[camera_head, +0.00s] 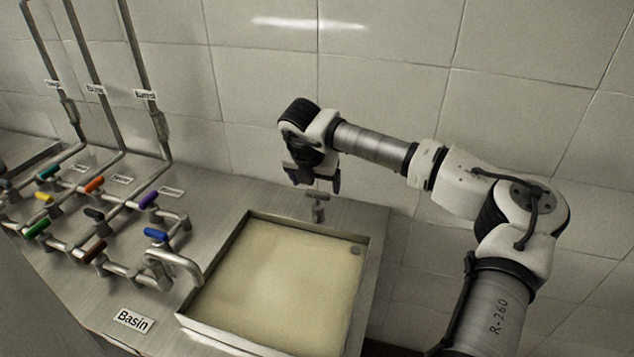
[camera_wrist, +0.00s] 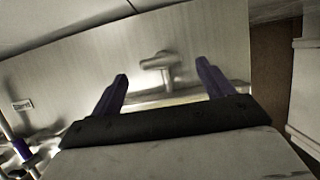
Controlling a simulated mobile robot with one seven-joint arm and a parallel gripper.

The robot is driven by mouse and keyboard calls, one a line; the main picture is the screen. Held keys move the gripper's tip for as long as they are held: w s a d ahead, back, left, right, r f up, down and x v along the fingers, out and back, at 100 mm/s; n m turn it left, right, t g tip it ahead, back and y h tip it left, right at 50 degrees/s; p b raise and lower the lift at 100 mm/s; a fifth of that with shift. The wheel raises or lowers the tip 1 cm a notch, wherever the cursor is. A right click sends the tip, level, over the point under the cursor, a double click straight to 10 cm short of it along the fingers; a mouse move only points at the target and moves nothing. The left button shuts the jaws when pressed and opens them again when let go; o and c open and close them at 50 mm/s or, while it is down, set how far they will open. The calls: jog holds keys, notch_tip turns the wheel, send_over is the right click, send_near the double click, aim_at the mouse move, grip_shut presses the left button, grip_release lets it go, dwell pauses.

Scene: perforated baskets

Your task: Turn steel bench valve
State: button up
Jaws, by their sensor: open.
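The steel bench valve (camera_head: 317,205) stands on the steel bench top behind the basin, near the bench's right end. It is a short upright post with a small crosswise handle on top. In the wrist view the valve (camera_wrist: 157,66) shows ahead, between the two fingers and apart from them. My gripper (camera_head: 312,186) points down just above and to the left of the valve in the head view.
A basin (camera_head: 235,342) with pale contents fills the bench's right part; a curved spout (camera_head: 180,262) reaches over its left edge. Pipes with several coloured valve handles, including a blue one (camera_head: 156,235) and a purple one (camera_head: 149,199), crowd the left. A tiled wall (camera_head: 390,110) stands close behind.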

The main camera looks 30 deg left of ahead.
aim_at(318, 192)
jog(key=shift+p+x, duration=0.45)
jog(key=shift+x, duration=1.45)
jog(key=c, duration=1)
